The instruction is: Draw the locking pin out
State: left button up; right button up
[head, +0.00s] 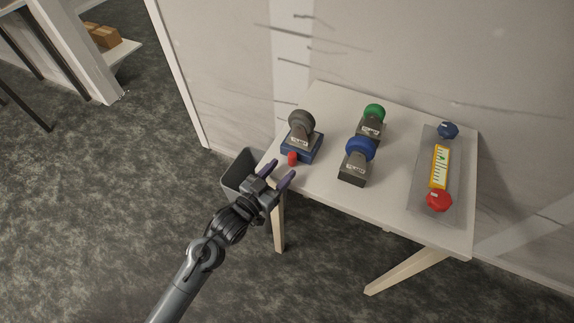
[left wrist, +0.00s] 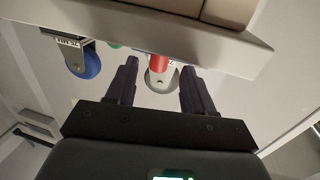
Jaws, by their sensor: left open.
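A short red pin (head: 292,158) sticks out of the front of a blue block (head: 303,150). This block carries a dark grey caster with a grey wheel (head: 302,122), at the left end of the table. My left gripper (head: 283,169) is open just in front of the pin, at the table's left front edge. In the left wrist view, the red pin (left wrist: 160,62) shows between the two spread fingers, and they appear clear of it. The right gripper is not in view.
A blue-wheeled caster (head: 360,148) and a green-wheeled caster (head: 373,114) stand mid-table. A tray (head: 424,180) at the right holds a yellow gauge (head: 440,166) between blue and red knobs. A dark bin (head: 235,176) stands on the floor left of the table.

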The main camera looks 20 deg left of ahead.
aim_at(290, 162)
pick_arm(q)
jog(key=shift+x, duration=1.75)
grip_shut()
